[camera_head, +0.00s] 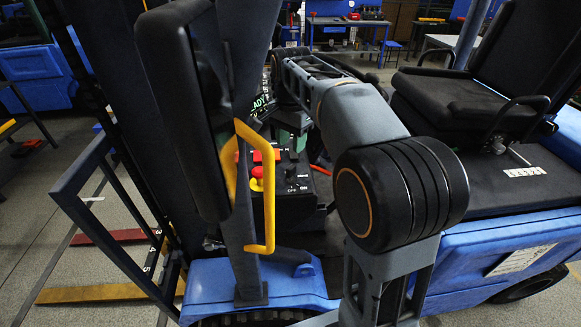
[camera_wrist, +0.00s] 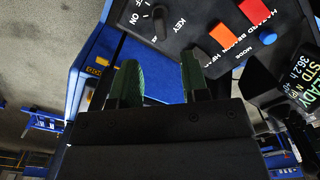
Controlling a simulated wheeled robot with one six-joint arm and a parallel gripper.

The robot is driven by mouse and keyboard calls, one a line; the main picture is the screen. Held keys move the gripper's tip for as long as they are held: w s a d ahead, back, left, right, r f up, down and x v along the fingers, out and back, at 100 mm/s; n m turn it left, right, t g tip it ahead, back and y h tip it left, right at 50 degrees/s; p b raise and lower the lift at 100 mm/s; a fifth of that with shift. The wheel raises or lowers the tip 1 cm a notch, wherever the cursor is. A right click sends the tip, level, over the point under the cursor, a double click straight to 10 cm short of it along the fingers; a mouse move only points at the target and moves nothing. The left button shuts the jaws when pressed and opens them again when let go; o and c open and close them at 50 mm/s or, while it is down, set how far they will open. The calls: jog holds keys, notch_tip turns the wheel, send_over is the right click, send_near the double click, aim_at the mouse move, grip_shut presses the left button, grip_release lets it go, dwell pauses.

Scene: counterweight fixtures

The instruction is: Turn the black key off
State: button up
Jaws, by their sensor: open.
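The black key (camera_wrist: 159,22) sits on a dark control panel and shows at the top of the wrist view, beside the white word KEY. It also shows small in the head view (camera_head: 291,173), above the OFF and ON marks. Its exact turn against those marks is hard to tell. My gripper (camera_wrist: 159,62) is open, with two green fingers apart and nothing between them. The key lies beyond the fingertips, roughly in line with the gap, and no contact shows. In the head view the green fingers (camera_head: 294,122) are just above the panel, partly hidden by my arm.
The panel (camera_wrist: 215,20) also carries orange and red rocker switches (camera_wrist: 223,36) and a blue knob (camera_wrist: 268,38). A lit display (camera_wrist: 299,85) stands at the right. A red button (camera_head: 257,178), a yellow handle (camera_head: 239,190) and a black seat (camera_head: 455,95) are close by.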

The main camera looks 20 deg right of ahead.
aim_at(291, 166)
notch_tip(291, 166, down, 9)
jog(key=shift+p, duration=0.45)
grip_shut()
dwell(0.3)
